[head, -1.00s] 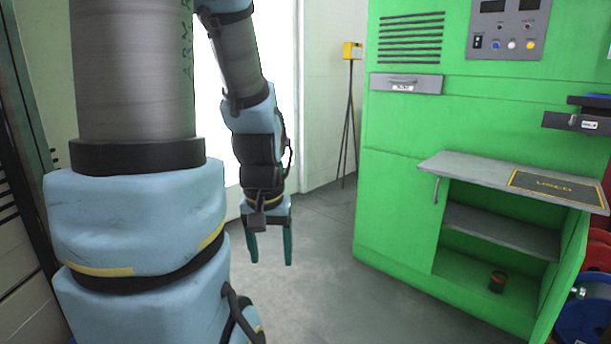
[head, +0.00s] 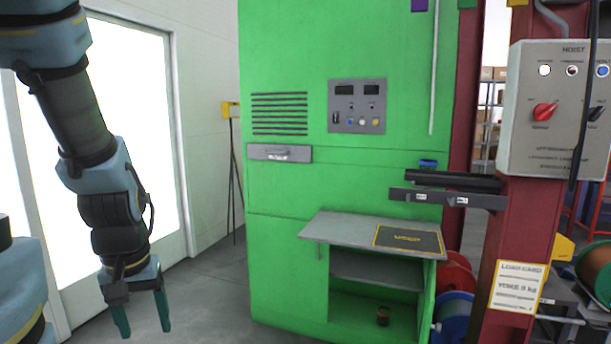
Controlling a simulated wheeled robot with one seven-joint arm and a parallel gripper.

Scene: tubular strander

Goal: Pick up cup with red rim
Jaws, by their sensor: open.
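A grey shelf top (head: 340,228) with a yellow-edged dark mat (head: 408,239) juts out above the compartment. The inner shelf (head: 375,270) also overhangs the cup. A red column (head: 508,240) with a hoist control box (head: 558,110) stands at right. Floor between gripper and cabinet is clear.

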